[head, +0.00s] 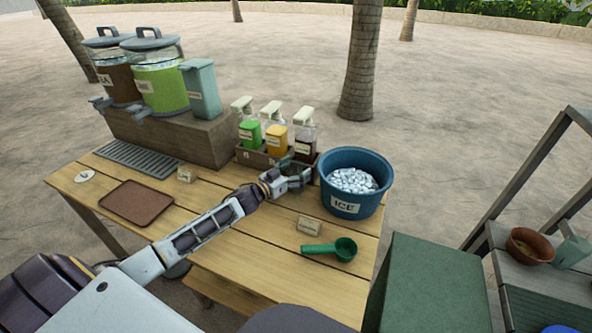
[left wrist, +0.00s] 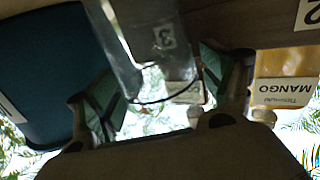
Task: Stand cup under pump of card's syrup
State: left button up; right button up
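My left gripper (head: 296,177) is at the caddy's right front, beside the ice tub. In the left wrist view its two pads (left wrist: 160,88) close against opposite sides of a clear cup (left wrist: 145,45). The cup is hard to make out in the head view. The orange bottle (head: 277,139), labelled MANGO in the left wrist view (left wrist: 284,92), stands in the middle; the green bottle (head: 249,133) is left. Two small cards (head: 186,175) (head: 310,226) lie on the table, unreadable. My right gripper is out of view.
The blue ice tub (head: 345,205) is close right of my gripper. A green scoop (head: 343,249), a brown tray (head: 135,202) and a drip grate (head: 139,159) are on the table. Two drink dispensers (head: 160,84) and a teal pitcher (head: 202,90) stand on a wooden block.

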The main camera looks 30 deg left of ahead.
pick_arm(q)
jog(key=shift+r, duration=0.15)
jog(key=shift+v, duration=1.2)
jog(key=shift+p+v, duration=0.35)
jog(key=shift+v, duration=1.65)
send_near(289, 173)
jog(key=shift+w+d+p, duration=0.2)
jog(key=shift+w+p, duration=0.1)
jog(key=shift+w, duration=0.35)
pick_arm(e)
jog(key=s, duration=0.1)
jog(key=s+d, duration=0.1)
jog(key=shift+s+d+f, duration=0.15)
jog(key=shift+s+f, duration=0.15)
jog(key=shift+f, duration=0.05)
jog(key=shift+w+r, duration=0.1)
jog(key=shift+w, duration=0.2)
